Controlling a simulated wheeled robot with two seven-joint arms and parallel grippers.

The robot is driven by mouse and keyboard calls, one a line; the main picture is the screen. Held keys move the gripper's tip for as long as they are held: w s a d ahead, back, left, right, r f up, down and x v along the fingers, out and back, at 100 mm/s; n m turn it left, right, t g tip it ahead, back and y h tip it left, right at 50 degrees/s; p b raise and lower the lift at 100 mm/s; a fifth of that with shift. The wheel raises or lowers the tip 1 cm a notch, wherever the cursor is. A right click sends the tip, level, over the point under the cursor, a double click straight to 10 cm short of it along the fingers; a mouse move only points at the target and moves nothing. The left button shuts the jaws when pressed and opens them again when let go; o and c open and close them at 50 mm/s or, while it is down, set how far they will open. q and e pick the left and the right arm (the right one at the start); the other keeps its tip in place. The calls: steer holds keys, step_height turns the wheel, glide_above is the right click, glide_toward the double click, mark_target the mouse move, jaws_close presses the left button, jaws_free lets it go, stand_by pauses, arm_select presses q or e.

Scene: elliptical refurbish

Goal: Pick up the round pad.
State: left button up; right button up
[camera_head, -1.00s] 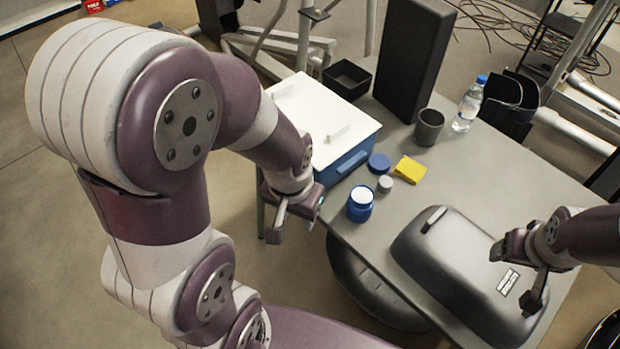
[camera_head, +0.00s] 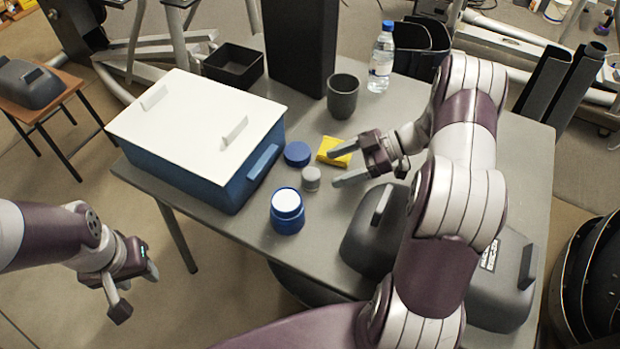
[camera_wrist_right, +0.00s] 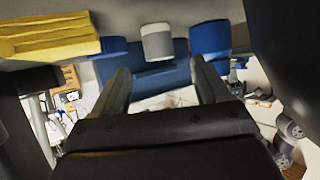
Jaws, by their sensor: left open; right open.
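A flat blue disc (camera_head: 297,153) and a small grey-white round piece (camera_head: 311,179) lie on the table between the blue box and the yellow sponge; I cannot tell for sure which is the round pad. In the right wrist view, the grey-white piece (camera_wrist_right: 157,42) shows ahead between the finger lines, and the blue disc (camera_wrist_right: 113,45) is partly hidden behind the sponge. My right gripper (camera_head: 340,167) is open and empty, just right of these pieces, its fingers pointing left. My left gripper (camera_head: 138,292) is open and empty, off the table at lower left.
A yellow sponge (camera_head: 334,151) lies close to the right gripper. A blue jar (camera_head: 287,215) stands near the front edge. A blue box with white lid (camera_head: 195,130), grey cup (camera_head: 342,97), bottle (camera_head: 381,60) and dark grey case (camera_head: 372,235) surround the area.

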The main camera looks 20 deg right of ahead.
mark_target(311, 179)
steer(key=x, duration=0.5)
steer(key=shift+a+b, duration=0.1)
steer(key=shift+b, duration=0.2)
steer(key=c, duration=1.1)
